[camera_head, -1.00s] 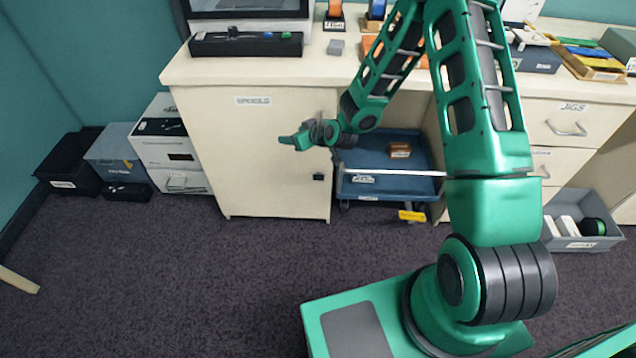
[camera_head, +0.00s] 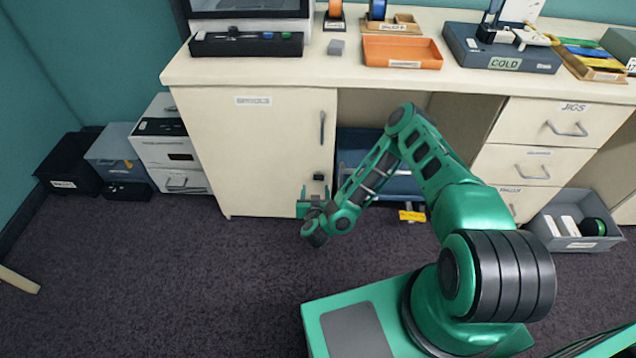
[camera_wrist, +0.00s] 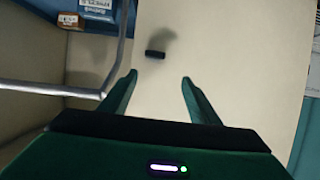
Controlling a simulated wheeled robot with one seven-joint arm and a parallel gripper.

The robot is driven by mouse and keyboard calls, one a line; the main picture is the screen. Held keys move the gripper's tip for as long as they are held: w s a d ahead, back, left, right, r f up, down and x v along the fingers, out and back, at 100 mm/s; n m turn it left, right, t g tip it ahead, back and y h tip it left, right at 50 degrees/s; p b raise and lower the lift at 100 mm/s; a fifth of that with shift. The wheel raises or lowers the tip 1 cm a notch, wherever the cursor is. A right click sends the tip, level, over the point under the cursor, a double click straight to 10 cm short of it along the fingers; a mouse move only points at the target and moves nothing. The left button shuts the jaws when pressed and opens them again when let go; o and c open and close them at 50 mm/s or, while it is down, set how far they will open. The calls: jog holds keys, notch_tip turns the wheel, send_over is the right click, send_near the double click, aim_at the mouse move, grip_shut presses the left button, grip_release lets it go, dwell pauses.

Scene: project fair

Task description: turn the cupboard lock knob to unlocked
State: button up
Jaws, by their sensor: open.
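The cupboard (camera_head: 250,140) has a pale door, which is shut. Its lock knob (camera_head: 319,177) is a small dark piece low near the door's right edge. In the wrist view the knob (camera_wrist: 155,54) is a short black bar lying crosswise, with a soft shadow beside it. My gripper (camera_head: 303,196) is in front of the lower door, near the knob and slightly below it. In the wrist view my gripper (camera_wrist: 160,77) is open and empty, its two fingers apart. The knob lies beyond the fingertips, left of the middle, not touched.
A blue cart (camera_head: 378,150) stands under the desk right of the cupboard; its rail (camera_wrist: 50,88) shows at left in the wrist view. A vertical door handle (camera_head: 322,127) sits above the knob. The carpet (camera_head: 180,270) in front is clear.

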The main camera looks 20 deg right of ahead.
aim_at(319, 179)
jog(key=shift+h, duration=0.3)
jog(key=x, duration=0.3)
jog(key=f+x, duration=0.1)
jog(key=x, duration=0.6)
jog(key=shift+s+d+f, duration=0.2)
jog(key=shift+d+f, duration=0.1)
jog(key=shift+d, duration=0.1)
jog(key=c, duration=1.1)
